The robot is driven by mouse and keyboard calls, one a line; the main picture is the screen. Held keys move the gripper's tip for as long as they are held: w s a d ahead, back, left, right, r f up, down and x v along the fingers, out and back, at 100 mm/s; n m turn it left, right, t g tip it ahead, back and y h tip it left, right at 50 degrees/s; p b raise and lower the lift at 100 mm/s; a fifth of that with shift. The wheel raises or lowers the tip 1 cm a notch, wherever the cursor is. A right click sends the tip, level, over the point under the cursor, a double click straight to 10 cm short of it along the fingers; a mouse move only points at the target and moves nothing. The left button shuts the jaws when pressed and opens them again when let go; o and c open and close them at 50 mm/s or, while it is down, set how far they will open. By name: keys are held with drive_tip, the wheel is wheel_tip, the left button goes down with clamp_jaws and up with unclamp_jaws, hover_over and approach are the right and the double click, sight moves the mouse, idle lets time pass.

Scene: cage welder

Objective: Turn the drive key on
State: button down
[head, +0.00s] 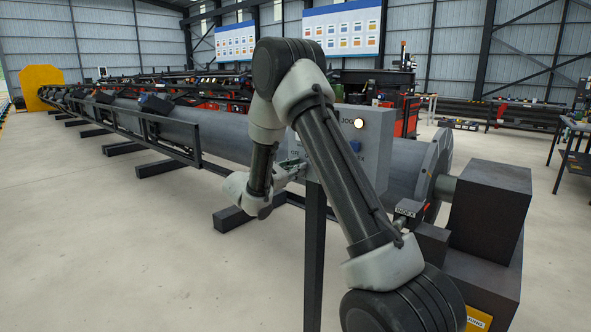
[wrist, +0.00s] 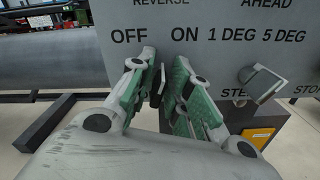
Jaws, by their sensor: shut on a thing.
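The grey control panel (wrist: 220,40) fills the top of the wrist view, with the labels OFF and ON side by side. Below and between these labels is the drive key (wrist: 157,86), a small dark piece mostly hidden by my fingers. My gripper (wrist: 164,65) has its green-padded fingers on either side of the key and is shut on it. In the head view the control box (head: 372,170) stands on a dark post, and my gripper (head: 292,168) is at its left side, partly hidden by my arm. Which label the key points to cannot be told.
A second selector lever (wrist: 262,84) sits right of my gripper under 1 DEG and 5 DEG. A long grey pipe (head: 215,130) runs behind. The floor at left front is clear.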

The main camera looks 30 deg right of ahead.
drive_tip(key=shift+m, duration=1.1)
drive_tip(key=c, duration=1.6)
unclamp_jaws()
drive_tip(key=shift+s, duration=0.1)
drive_tip(key=shift+o, duration=0.2)
drive_tip(key=v, duration=1.2)
